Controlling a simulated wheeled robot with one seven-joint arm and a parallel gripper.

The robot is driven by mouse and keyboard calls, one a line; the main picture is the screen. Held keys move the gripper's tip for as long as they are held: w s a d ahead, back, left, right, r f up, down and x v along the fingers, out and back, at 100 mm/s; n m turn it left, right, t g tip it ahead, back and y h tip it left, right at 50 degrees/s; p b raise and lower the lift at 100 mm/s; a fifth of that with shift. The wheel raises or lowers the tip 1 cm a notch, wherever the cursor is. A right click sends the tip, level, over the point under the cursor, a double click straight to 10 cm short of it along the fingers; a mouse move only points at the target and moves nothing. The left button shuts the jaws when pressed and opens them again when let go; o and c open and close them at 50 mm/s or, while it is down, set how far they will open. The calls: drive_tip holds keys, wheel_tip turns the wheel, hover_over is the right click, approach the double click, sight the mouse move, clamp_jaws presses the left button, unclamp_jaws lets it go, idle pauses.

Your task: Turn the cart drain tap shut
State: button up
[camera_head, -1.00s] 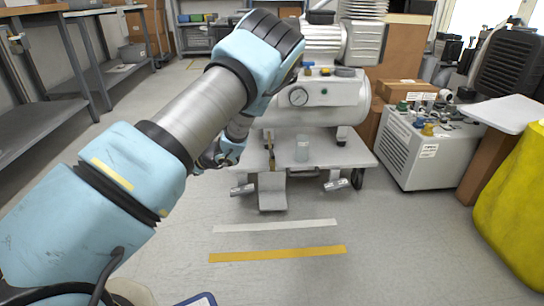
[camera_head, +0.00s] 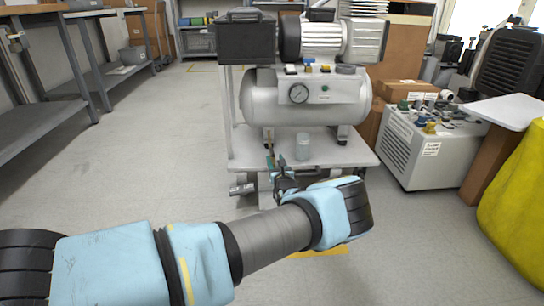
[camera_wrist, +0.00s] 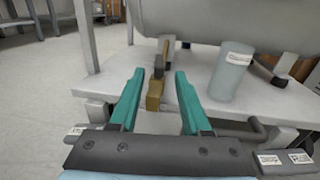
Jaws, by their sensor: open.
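The cart (camera_head: 345,150) is a pale wheeled platform carrying a grey tank (camera_head: 340,110). The drain tap (camera_wrist: 154,94) is a small brass-coloured piece with an upright part, below the tank near the cart's front edge. It also shows as a thin brass upright in the head view, partly hidden by my gripper (camera_head: 277,168). In the wrist view my gripper (camera_wrist: 158,76) is open, with its teal fingers on either side of the tap and gaps visible on both sides. I cannot tell whether the fingertips reach level with the tap, nor its exact handle position.
A translucent labelled cup (camera_wrist: 231,76) stands on the cart just right of the tap; it also shows in the head view (camera_head: 302,147). A cart leg post (camera_wrist: 86,35) rises at left. A white compressor unit (camera_head: 425,150) stands to the right. Floor at left is clear.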

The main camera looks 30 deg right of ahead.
sight(273, 155)
drive_tip(key=b+x, duration=0.2)
drive_tip(key=x, duration=0.3)
drive_tip(key=shift+w+d+f, duration=0.1)
drive_tip(key=shift+w+f, duration=0.05)
drive_tip(key=shift+w, duration=0.1)
drive_tip(key=shift+w+d+b, duration=0.1)
drive_tip(key=shift+w+b, duration=0.25)
drive_tip(key=shift+w, duration=0.1)
clamp_jaws()
